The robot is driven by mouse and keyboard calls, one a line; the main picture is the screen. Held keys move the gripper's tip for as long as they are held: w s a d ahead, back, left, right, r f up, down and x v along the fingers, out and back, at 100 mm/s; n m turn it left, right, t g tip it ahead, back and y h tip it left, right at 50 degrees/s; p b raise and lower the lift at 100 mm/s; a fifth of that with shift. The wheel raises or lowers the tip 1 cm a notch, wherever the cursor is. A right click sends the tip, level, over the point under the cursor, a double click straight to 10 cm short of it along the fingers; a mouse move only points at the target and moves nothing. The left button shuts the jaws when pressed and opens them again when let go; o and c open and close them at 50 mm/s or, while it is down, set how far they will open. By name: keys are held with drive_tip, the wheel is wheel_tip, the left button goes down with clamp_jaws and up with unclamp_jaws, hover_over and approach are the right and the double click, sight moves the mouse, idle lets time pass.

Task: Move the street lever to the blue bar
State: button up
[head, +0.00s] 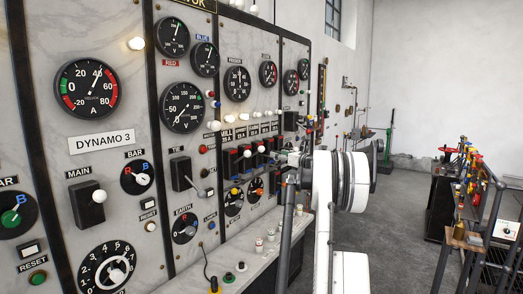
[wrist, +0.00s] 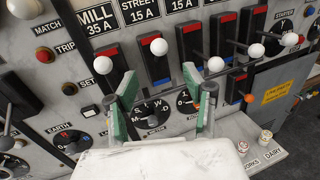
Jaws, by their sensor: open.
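The row of black switches with red upper bars stands on the marble panel. In the wrist view, the street lever's white knob (wrist: 158,47) is in front of the upper part of its black switch, near the red bar (wrist: 149,38), under the "STREET 15 A" label. The blue bar (wrist: 161,82) is at the lower end of that switch, partly hard to make out. My gripper (wrist: 159,80) is open and empty, its green-padded fingers left and right of the lower switch. In the head view, my gripper (head: 283,160) is close to the switch row; details there are too small to tell.
The mill switch (wrist: 122,66) is close by the left finger. Another white knob (wrist: 215,64) projects beside the right finger. A rotary dial (wrist: 152,112) lies below, between the fingers. A bench ledge (head: 240,272) runs under the panel.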

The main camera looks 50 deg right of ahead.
sight(261, 149)
drive_tip(key=p+x, duration=0.3)
drive_tip(key=x, duration=0.9)
drive_tip(key=shift+w, duration=0.4)
clamp_jaws()
